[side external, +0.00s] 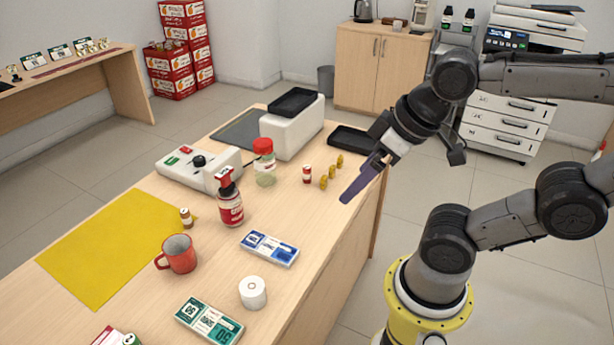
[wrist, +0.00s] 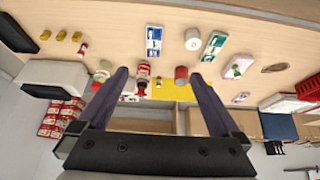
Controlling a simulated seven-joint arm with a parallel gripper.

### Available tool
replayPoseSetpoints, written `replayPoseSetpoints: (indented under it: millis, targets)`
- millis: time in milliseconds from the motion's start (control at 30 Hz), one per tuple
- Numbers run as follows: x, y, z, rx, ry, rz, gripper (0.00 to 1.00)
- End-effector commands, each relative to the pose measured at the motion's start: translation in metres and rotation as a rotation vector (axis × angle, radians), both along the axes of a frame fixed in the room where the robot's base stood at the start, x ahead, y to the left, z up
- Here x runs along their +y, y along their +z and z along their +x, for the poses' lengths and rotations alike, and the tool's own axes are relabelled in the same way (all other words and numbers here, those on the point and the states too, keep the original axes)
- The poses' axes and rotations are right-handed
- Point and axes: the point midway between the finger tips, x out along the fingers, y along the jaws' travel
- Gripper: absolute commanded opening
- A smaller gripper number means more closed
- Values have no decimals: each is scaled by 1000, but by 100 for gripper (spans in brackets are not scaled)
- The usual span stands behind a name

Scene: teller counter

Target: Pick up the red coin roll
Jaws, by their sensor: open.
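The red coin roll (side external: 307,174), a small red cylinder with a pale band, stands upright on the counter (side external: 318,262), left of the yellow coin rolls (side external: 332,171). In the wrist view the red roll (wrist: 82,49) is small, at upper left, outside the span of the fingers. My gripper (side external: 345,199) is above the counter's right edge, to the right of the red roll and apart from it. Its two purple fingers are spread wide in the wrist view (wrist: 158,75), with nothing held between them.
A red-capped jar (side external: 264,165), a red pump bottle (side external: 230,205) and a white machine (side external: 292,128) stand left of the roll. A black tray (side external: 352,141) lies behind. Nearer are blue note bundles (side external: 269,248), a red mug (side external: 179,254) and a white paper roll (side external: 252,292).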

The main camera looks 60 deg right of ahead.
Motion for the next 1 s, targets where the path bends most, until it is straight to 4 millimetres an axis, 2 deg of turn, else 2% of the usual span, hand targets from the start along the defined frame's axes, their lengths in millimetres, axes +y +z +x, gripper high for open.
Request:
replayPoseSetpoints:
  millis: [433, 467, 633, 1000]
  targets:
    - [0, 0, 0, 0, 0, 0, 100]
    - [0, 0, 0, 0, 0, 0, 98]
    - [0, 0, 0, 0, 0, 0, 68]
    - [0, 0, 0, 0, 35, -19, 68]
